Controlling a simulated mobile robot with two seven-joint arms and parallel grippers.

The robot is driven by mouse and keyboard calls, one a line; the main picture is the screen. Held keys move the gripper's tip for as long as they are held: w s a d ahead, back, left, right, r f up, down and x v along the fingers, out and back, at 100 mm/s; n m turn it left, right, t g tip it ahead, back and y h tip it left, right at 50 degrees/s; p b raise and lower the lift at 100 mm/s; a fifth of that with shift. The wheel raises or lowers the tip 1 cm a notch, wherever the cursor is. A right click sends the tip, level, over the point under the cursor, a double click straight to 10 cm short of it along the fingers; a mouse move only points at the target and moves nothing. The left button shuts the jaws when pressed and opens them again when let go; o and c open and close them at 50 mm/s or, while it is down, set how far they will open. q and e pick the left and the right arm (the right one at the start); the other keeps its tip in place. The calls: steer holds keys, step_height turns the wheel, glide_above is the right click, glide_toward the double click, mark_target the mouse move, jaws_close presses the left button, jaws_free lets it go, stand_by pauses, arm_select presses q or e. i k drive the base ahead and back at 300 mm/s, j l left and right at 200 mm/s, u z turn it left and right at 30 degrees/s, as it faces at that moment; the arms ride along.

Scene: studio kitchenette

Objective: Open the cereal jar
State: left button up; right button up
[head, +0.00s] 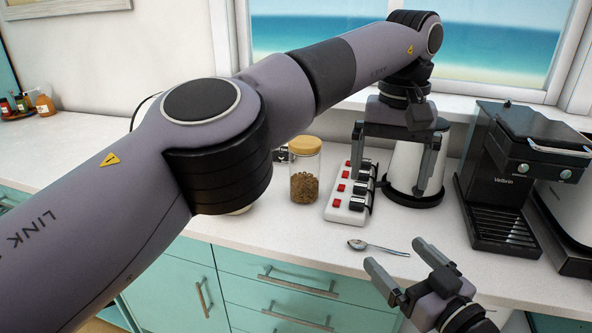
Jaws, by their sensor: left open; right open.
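The cereal jar (304,178) is a clear jar partly filled with brown cereal, standing upright on the counter left of the power strip. Its tan lid (305,145) sits on top. My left gripper (389,193) is open, pointing down over the power strip and in front of the white kettle, to the right of the jar. I cannot tell whether its fingers touch anything. My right gripper (394,261) is open and empty at the bottom right, near the counter's front edge and below the spoon.
A white power strip (341,207) with red switches and black plugs stands beside the jar. A white kettle (402,168), a spoon (378,247) and a black coffee machine (502,185) are on the counter. Bottles (45,104) stand far left. My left arm hides part of the counter.

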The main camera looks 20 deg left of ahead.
mark_target(305, 169)
steer(key=i+j, duration=0.75)
steer(key=j, duration=0.25)
